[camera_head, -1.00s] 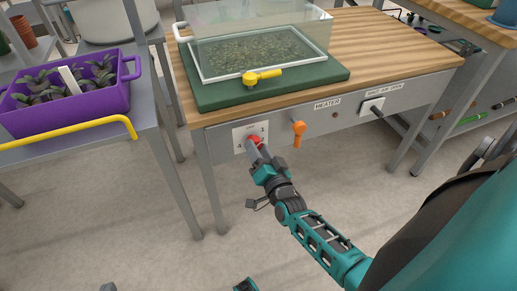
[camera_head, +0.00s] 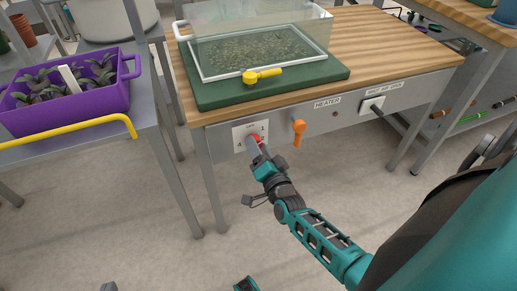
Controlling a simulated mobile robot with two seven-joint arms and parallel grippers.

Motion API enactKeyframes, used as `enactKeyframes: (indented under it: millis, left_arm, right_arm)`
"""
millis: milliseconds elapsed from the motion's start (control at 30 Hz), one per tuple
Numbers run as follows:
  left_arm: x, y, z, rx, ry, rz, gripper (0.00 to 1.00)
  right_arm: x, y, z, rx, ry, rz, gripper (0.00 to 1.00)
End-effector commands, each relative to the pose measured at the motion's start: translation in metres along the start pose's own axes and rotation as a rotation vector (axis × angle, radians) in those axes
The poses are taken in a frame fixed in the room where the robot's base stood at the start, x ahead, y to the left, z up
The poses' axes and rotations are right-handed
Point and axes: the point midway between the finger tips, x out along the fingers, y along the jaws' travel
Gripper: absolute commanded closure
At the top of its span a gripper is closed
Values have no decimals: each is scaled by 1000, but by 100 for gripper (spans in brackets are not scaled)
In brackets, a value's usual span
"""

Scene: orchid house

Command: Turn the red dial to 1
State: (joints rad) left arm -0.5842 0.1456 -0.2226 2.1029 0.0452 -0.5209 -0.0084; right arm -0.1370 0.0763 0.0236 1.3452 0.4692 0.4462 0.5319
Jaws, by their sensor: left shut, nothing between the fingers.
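The red dial (camera_head: 259,138) sits on a white plate (camera_head: 240,132) at the left end of the table's grey front panel. A "4" shows at the plate's lower left, and other marks are partly hidden. My left gripper (camera_head: 254,145) is at the dial, with its shut fingers touching or just in front of it. The fingers cover part of the dial, so I cannot tell which number it points to.
A purple planter (camera_head: 75,101) is at left.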

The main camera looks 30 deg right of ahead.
Motion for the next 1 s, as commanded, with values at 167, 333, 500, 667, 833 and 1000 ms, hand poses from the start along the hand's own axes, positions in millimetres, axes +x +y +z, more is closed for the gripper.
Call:
enactKeyframes:
  millis: [167,333,500,667,833,1000]
  left_arm:
    - [0,0,0,0,-1,0,100]
    - [0,0,0,0,-1,1,100]
    - [-1,0,-1,0,0,0,100]
    - [-4,0,-7,1,4,-1,100]
    - [-8,-2,-10,2,5,-7,100]
    - [-10,-4,-7,4,0,-12,100]
  right_arm:
    - [0,0,0,-1,-1,1,33]
    - [-1,1,1,-1,-2,2,30]
    - [-5,1,1,-1,-3,3,30]
    - [-27,0,0,-1,-5,5,30]
    - [-66,0,0,-1,-6,6,30]
    - [-100,0,0,-2,-5,4,30]
